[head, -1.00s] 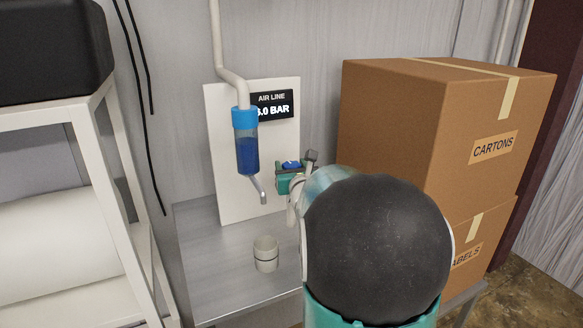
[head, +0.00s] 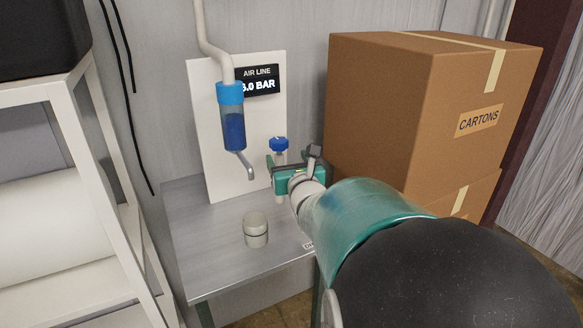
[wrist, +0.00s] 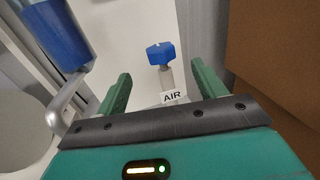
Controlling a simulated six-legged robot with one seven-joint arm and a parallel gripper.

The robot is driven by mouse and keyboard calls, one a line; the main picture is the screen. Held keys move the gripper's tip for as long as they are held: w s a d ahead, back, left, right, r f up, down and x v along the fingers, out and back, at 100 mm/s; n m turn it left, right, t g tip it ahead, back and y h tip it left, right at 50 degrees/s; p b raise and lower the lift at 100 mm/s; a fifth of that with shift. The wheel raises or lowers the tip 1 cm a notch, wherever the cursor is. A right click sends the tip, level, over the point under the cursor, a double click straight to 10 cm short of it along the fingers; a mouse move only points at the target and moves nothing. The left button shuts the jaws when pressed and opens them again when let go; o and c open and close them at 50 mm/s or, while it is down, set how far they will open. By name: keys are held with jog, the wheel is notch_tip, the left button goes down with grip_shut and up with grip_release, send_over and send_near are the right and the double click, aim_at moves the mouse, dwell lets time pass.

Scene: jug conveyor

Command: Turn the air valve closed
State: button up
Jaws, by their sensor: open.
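The air valve has a blue knob (head: 279,144) on a pale stem, in front of the white panel (head: 268,112) under the AIR LINE display. In the wrist view the blue knob (wrist: 161,53) sits upright beyond my fingertips, about midway between them, with an AIR label (wrist: 172,97) below it. My gripper (head: 291,160) is open and empty, just in front of and slightly below the knob in the head view. The two green fingers (wrist: 160,80) stand apart on either side of the stem in the wrist view. No contact with the knob shows.
A blue filter bowl (head: 233,120) with a bent grey spout hangs left of the valve. A small grey cup (head: 256,229) stands on the metal table (head: 215,262). Stacked cartons (head: 420,110) close off the right side. A white rack (head: 85,150) stands at left.

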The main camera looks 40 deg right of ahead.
jog(key=v, duration=0.3)
jog(key=shift+s+a, duration=0.1)
jog(key=shift+s, duration=0.25)
